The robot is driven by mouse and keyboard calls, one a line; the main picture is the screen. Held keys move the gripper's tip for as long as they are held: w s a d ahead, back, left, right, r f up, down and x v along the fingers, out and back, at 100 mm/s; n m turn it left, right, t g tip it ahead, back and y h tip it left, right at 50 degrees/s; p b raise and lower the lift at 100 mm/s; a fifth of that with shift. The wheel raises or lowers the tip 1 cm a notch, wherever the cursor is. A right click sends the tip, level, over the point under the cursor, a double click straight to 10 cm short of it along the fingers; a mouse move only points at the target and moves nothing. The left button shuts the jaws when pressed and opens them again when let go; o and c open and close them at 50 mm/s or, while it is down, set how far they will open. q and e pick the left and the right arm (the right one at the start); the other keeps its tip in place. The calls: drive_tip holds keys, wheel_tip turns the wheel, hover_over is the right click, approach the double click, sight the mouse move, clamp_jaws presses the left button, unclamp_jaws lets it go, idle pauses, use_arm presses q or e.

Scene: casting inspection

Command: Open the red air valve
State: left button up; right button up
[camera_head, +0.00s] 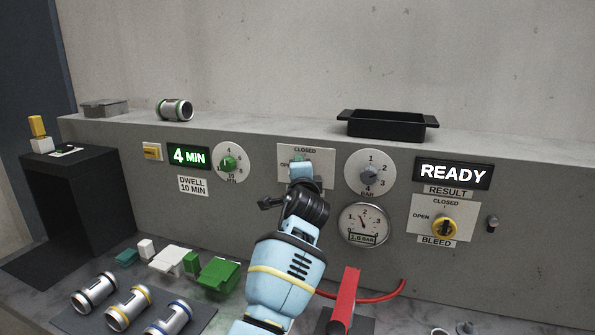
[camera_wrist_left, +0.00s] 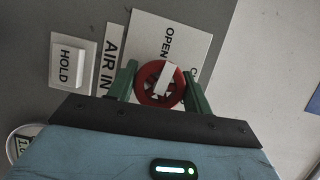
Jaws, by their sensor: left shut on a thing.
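The red air valve (camera_wrist_left: 160,84) is a round red knob with a pale bar across it, in front of a white plate marked OPEN, in the left wrist view. My left gripper (camera_wrist_left: 158,86) has its green fingers on both sides of the knob and is shut on it. In the head view my left gripper (camera_head: 302,178) reaches the panel at the plate marked CLOSED (camera_head: 305,152); the hand hides the knob there. The AIR IN label (camera_wrist_left: 109,60) is beside the plate. My right gripper is not in view.
A pressure gauge (camera_head: 364,224), a bar dial (camera_head: 370,172) and the yellow bleed knob (camera_head: 444,229) are to the right. A READY display (camera_head: 453,173) is lit. A black tray (camera_head: 387,124) sits on the ledge. Green and metal parts lie on the bench below.

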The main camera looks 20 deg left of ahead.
use_arm(q)
drive_tip(key=shift+r+n+h+p, duration=0.1)
drive_tip(key=shift+n+h+p, duration=0.2)
drive_tip(key=shift+n, duration=0.4)
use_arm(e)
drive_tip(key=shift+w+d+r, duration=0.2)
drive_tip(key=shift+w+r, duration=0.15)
use_arm(q)
drive_tip(key=shift+g, duration=0.3)
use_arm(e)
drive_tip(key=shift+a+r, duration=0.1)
use_arm(q)
drive_tip(key=o, duration=1)
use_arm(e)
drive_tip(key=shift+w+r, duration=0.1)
use_arm(q)
drive_tip(key=shift+s+d, duration=0.15)
drive_tip(key=shift+s, duration=0.35)
drive_tip(key=shift+p+v, duration=0.3)
drive_tip(key=shift+v, duration=3.1)
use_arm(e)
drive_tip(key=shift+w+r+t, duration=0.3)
